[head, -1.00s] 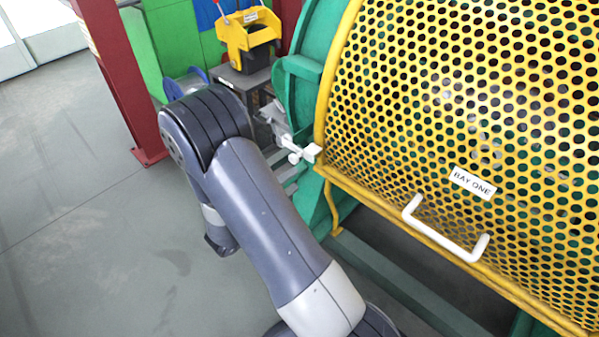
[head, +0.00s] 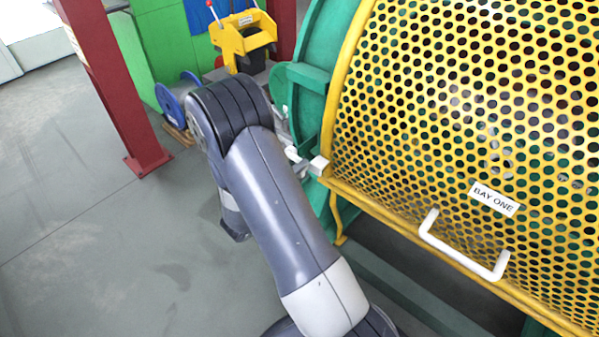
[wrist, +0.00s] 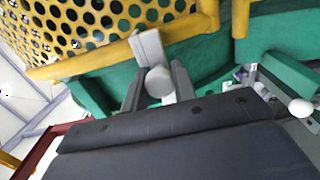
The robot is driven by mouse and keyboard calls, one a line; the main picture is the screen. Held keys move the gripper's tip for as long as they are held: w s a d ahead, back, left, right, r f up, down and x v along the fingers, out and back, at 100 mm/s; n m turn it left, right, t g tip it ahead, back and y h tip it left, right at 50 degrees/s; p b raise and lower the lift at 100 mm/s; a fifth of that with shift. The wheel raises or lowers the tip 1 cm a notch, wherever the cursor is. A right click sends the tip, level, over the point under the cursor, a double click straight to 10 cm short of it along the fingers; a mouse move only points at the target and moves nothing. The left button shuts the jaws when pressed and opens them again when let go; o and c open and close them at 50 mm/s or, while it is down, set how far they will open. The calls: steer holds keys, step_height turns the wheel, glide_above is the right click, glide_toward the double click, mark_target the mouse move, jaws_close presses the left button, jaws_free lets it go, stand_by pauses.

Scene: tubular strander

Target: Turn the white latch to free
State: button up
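The white latch (head: 319,166) sits at the lower left edge of the yellow perforated guard. In the wrist view, its pale block (wrist: 147,46) lies against the yellow frame, and its round knob (wrist: 160,82) faces me. My gripper (wrist: 158,78) has one grey finger on each side of the knob, close to it. The fingers look open, but whether they touch the knob is hard to tell. In the head view, my arm hides most of the gripper and part of the latch.
The yellow guard (head: 450,110) carries a BAY ONE label (head: 494,199) and a white handle (head: 462,247). A green drum end (head: 318,50) stands behind the latch. A red post (head: 110,90) and a yellow device (head: 243,42) are farther back. Grey floor at left is clear.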

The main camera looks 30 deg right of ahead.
mark_target(293, 155)
jaws_close()
steer(key=shift+r, duration=0.1)
steer(key=r+n, duration=0.1)
steer(key=n+p, duration=0.1)
steer(key=n, duration=0.1)
steer(key=r+n+p, duration=0.1)
steer(key=shift+w+a+r, duration=0.1)
steer(key=shift+w+r, duration=0.15)
steer(key=shift+r, duration=0.05)
steer(key=n, duration=0.1)
steer(key=w+r+n+p, duration=0.1)
steer(key=n, duration=0.1)
steer(key=r+n+p, duration=0.1)
steer(key=shift+w+a+r+n, duration=0.2)
steer(key=shift+a+n, duration=0.05)
steer(key=shift+n, duration=0.15)
steer(key=shift+w+a+r+n+p, duration=0.3)
steer(key=shift+w+n+p, duration=0.6)
steer(key=shift+n, duration=0.65)
steer(key=shift+w+a+r+n+p, duration=0.3)
steer(key=shift+w+n+p, duration=0.35)
steer(key=shift+n+p, duration=0.6)
steer(key=shift+w+a+r+n+p, duration=0.3)
steer(key=shift+w+n+p, duration=0.45)
steer(key=shift+n, duration=1.05)
steer(key=shift+w, duration=0.1)
